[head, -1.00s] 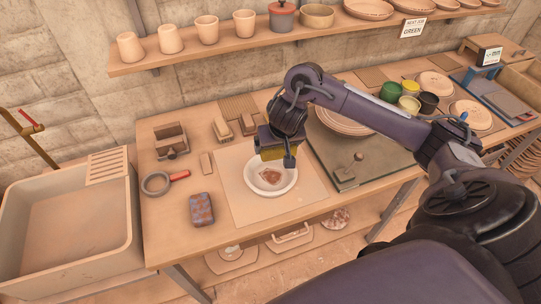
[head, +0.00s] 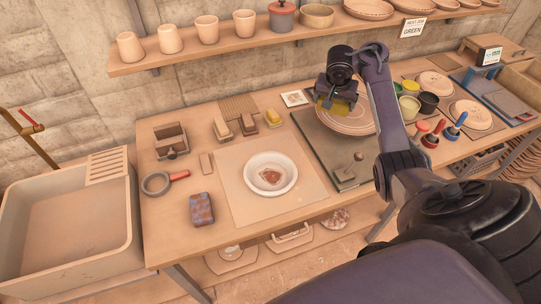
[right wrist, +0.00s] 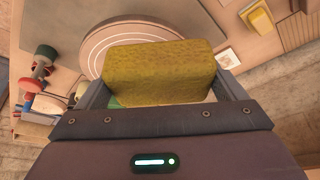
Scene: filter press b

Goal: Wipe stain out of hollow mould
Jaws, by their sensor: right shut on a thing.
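The hollow mould, a white round bowl (head: 252,182), sits on a pale board (head: 235,200) in the middle of the table. A reddish-brown stain (head: 270,176) shows on its inner floor. My right gripper (head: 340,98) is shut on a yellow sponge (head: 346,106), up and to the right of the bowl, in front of a large round disc (head: 345,125). In the right wrist view the sponge (right wrist: 160,72) spans between the fingers, and the disc (right wrist: 130,38) shows behind it. My left gripper is not in view.
A sink (head: 70,220) stands at the left. A strainer (head: 155,183), a speckled block (head: 202,209) and several brushes or blocks (head: 222,129) lie around the board. A shelf with cups (head: 207,30) runs above. Paint pots (head: 409,107) stand at the right.

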